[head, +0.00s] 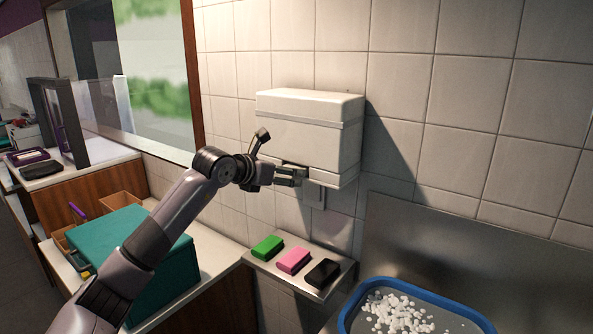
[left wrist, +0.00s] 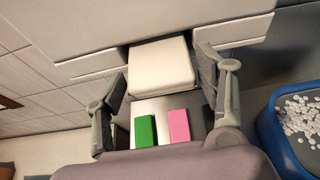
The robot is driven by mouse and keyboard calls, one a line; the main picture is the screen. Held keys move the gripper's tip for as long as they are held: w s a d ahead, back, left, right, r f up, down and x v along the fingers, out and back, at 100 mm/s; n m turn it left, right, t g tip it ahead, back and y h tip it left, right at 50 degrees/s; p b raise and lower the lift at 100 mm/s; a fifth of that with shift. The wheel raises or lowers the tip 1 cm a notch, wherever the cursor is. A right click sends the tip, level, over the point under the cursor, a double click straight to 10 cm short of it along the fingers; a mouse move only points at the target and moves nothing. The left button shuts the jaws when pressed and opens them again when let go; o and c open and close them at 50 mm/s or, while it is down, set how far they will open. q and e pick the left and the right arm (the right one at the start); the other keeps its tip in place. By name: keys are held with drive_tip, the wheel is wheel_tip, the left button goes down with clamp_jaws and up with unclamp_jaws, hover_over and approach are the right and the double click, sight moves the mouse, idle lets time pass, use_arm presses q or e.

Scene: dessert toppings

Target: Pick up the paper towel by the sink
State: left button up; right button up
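A white paper towel dispenser (head: 308,135) is fixed to the tiled wall. A white, folded-looking paper towel (left wrist: 162,66) hangs at the dispenser's lower opening in the left wrist view. A small pale piece below the dispenser (head: 314,193) in the head view seems to be the same towel. My left gripper (head: 291,175) is just under the dispenser's front. Its fingers are apart, one on each side of the towel in the left wrist view; whether either touches it I cannot tell. My right gripper is out of view.
Below, a small shelf holds a green sponge (head: 267,247), a pink sponge (head: 293,261) and a black one (head: 322,273). A blue-rimmed tray (head: 349,312) with white bits stands at lower right. A teal box (head: 160,265) is on the left counter, under my arm.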

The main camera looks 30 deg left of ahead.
use_arm(q)
drive_tip(key=c, duration=0.5)
drive_tip(key=shift+b, duration=0.55)
drive_tip(key=shift+s+a+f+b, duration=0.1)
drive_tip(key=shift+s+b, duration=0.25)
drive_tip(key=s+b, duration=0.4)
drive_tip(key=s, duration=0.1)
drive_tip(key=s+b, duration=0.4)
drive_tip(key=s, duration=0.2)
drive_tip(key=s+a+b, duration=0.1)
drive_tip(key=s+b, duration=0.3)
drive_tip(key=s, duration=0.2)
drive_tip(key=shift+s+a+r, duration=0.1)
drive_tip(key=shift+s+r, duration=0.05)
drive_tip(key=shift+r, duration=0.05)
